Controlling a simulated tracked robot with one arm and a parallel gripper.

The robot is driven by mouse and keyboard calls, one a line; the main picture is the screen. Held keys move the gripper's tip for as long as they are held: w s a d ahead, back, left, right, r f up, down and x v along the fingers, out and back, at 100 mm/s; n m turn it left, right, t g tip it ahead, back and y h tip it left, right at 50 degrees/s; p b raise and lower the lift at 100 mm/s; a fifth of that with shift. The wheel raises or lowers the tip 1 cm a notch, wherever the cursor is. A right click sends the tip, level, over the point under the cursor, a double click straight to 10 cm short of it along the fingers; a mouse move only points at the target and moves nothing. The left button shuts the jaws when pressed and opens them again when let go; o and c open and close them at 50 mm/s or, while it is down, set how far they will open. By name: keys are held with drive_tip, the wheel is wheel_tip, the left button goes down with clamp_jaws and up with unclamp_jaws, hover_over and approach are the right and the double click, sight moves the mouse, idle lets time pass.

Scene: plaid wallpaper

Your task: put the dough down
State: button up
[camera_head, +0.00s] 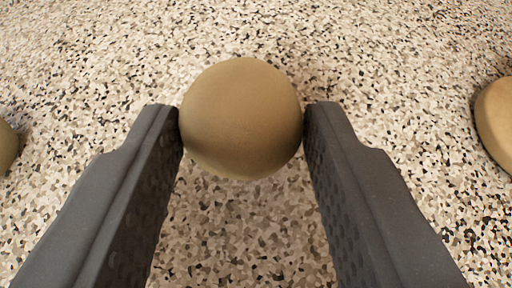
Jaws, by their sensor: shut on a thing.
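The dough (241,118) is a smooth, round, tan-brown ball in the upper middle of the camera view. My gripper (242,125) is shut on it, with one dark grey finger touching its left side and the other its right side. Below and behind the ball is a speckled surface (240,240) in cream, tan and black. I cannot tell from this one view how far the ball is above the surface.
A tan rounded object (497,122) is cut off at the right edge. A darker tan rounded object (5,146) is cut off at the left edge. The speckled surface between them and beyond the ball is bare.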

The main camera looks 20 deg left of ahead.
sight(244, 199)
wheel_tip(244, 199, down, 3)
drive_tip(key=shift+f, duration=0.1)
drive_tip(key=o, duration=1)
drive_tip(key=shift+c, duration=0.2)
drive_tip(key=shift+s, duration=0.1)
drive_tip(key=shift+v, duration=6.05)
